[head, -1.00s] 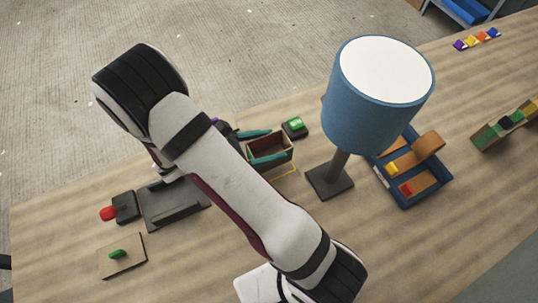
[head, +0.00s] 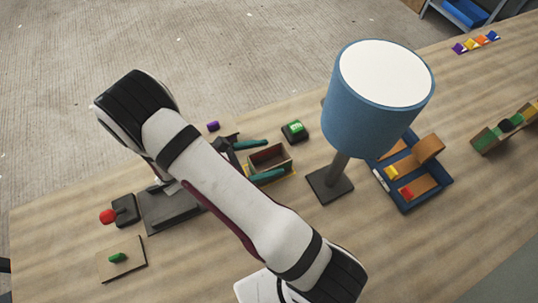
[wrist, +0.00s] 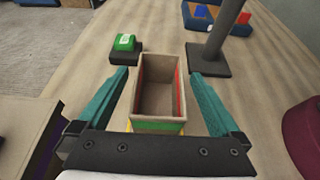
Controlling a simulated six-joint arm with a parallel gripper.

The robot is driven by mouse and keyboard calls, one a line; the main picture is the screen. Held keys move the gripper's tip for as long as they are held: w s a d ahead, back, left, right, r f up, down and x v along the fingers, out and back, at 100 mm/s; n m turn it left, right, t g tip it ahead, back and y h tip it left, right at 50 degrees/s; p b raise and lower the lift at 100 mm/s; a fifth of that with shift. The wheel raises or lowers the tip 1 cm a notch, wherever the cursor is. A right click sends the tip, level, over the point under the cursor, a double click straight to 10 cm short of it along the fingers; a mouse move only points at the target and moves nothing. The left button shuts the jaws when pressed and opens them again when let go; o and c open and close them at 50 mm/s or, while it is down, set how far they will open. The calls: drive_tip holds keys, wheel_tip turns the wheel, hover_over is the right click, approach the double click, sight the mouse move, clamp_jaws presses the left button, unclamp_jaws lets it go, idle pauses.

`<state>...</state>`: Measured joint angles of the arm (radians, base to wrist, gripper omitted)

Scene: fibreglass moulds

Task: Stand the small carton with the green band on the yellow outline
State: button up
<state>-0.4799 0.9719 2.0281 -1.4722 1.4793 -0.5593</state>
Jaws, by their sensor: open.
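The small carton (wrist: 158,126) stands upright with its top open between my fingers in the wrist view. It has a green band low on its near side and red on its inner side walls. In the head view, the carton (head: 285,157) sits over the yellow outline (head: 291,174), of which only a small part shows. I cannot tell how exactly it is centred. My gripper (wrist: 160,88) is open, with a teal finger on each side of the carton and visible gaps beside it. It also shows in the head view (head: 275,158).
A lamp with a blue shade (head: 372,110) stands right of the carton. A green-topped black box (head: 295,131) lies just behind it. A blue tray (head: 412,207) is beyond the lamp. A purple piece (head: 213,126) and a red knob (head: 107,217) are to the left.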

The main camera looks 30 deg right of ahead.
drive_tip(key=v, duration=1.1)
drive_tip(key=s+d+r+m+g+y, duration=0.4)
drive_tip(key=s+d+r+m+y, duration=0.15)
drive_tip(key=s+r+m, duration=0.45)
drive_tip(key=s+a+r+m+t+y, duration=0.3)
drive_tip(key=s+m+y, duration=0.3)
drive_tip(key=m+y, duration=0.3)
drive_tip(key=a+m, duration=0.1)
drive_tip(key=m, duration=0.3)
drive_tip(key=shift+s+m+t+y, duration=0.3)
drive_tip(key=shift+s+t+y, duration=0.05)
drive_tip(key=shift+s+t, duration=0.05)
drive_tip(key=shift+a, duration=0.1)
